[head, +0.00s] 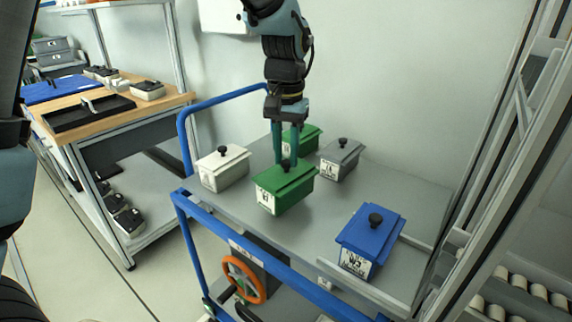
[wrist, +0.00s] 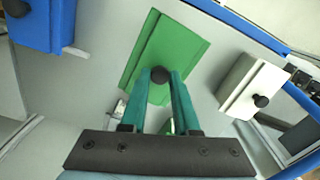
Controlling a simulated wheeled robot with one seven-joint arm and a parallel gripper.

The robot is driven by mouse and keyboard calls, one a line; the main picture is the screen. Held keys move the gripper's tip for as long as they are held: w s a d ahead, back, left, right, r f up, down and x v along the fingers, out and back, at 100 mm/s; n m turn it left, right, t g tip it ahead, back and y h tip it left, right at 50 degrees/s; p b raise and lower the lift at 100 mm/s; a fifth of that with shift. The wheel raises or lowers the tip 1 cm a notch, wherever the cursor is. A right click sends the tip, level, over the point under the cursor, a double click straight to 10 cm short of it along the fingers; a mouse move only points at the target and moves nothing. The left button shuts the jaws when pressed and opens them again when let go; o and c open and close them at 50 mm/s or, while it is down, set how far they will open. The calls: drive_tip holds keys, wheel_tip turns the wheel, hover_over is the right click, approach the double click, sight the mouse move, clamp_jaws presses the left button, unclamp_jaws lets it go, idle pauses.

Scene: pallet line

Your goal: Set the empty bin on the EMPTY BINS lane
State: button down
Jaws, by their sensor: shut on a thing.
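My gripper (head: 285,160) points down over the cart and is shut on the knob of the front green bin (head: 285,190). In the wrist view the two teal fingers (wrist: 160,78) close around the black knob of this green bin (wrist: 152,42). The bin has a lid and a white label on its end. I cannot tell whether it rests on the cart top or hangs just above it. No lane marked EMPTY BINS is readable; a roller lane (head: 520,296) shows at the lower right.
The grey cart top (head: 318,228) has blue rails. On it stand a white bin (head: 222,170), a second green bin (head: 303,136), a grey bin (head: 340,160) and a blue bin (head: 370,238). A metal frame rises at the right. A wooden workbench (head: 120,123) stands left.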

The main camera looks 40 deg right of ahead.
sight(286, 162)
drive_tip(key=shift+f+p, duration=0.5)
drive_tip(key=shift+f, duration=0.95)
drive_tip(key=shift+f, duration=0.15)
drive_tip(key=c, duration=0.7)
unclamp_jaws()
drive_tip(key=shift+o, duration=0.2)
drive_tip(key=shift+f+b, duration=0.15)
drive_tip(key=shift+b, duration=0.25)
